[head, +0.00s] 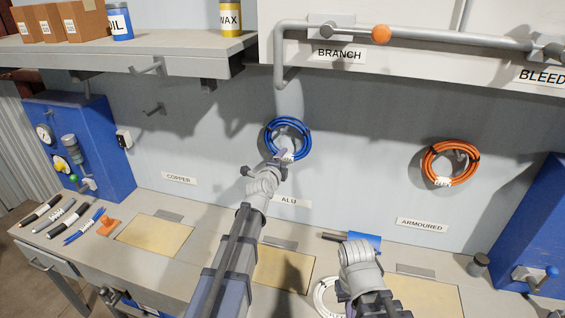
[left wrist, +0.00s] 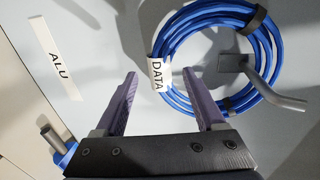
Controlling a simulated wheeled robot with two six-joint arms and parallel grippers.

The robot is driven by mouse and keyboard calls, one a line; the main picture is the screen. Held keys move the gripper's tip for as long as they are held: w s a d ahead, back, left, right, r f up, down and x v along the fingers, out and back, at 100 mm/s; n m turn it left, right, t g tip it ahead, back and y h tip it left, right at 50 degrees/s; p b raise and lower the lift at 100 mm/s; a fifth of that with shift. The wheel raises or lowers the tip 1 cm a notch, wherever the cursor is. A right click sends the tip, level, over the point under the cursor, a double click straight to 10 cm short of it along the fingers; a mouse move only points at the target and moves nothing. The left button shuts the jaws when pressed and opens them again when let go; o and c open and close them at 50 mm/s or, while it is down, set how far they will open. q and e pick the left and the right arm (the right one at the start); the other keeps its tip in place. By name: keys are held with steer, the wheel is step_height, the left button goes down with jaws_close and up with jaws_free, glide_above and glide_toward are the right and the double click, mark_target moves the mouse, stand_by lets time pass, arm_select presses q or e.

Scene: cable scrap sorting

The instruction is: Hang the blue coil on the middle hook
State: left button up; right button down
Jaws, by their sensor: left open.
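The blue coil (head: 268,137) hangs on the back wall above the ALU label, between the COPPER and ARMOURED places. In the left wrist view the coil (left wrist: 190,28) has dark ties and a white DATA tag, and a grey hook (left wrist: 262,82) passes through its ring. My left gripper (head: 283,157) is open at the coil's lower edge. In the wrist view its purple fingers (left wrist: 160,72) lie either side of the tagged strand; contact cannot be told. My right wrist (head: 360,258) is low over the bench; its fingers are hidden.
An orange coil (head: 428,160) hangs above the ARMOURED label (head: 422,225). An empty hook (head: 154,109) is above the COPPER label (head: 178,178). A grey pipe (head: 455,40) and a shelf (head: 120,58) jut out above. A white coil (head: 321,297) lies on the bench.

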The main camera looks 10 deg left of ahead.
arm_select(q)
steer(key=p+v, duration=0.2)
steer(key=v, duration=0.6)
steer(key=s+d+f+n+g+h, duration=0.35)
steer(key=s+d+f+g, duration=0.5)
steer(key=d, duration=0.65)
steer(key=s+f+n+g+y, duration=0.2)
steer(key=s+f+n+g, duration=0.1)
steer(key=s, duration=0.7)
steer(key=s+f+n+g+y, duration=0.3)
steer(key=s+f+n, duration=0.3)
steer(key=s+n, duration=0.2)
steer(key=s+d+g, duration=0.1)
steer(key=s, duration=0.1)
steer(key=shift+s+b, duration=0.3)
steer(key=shift+f, duration=0.1)
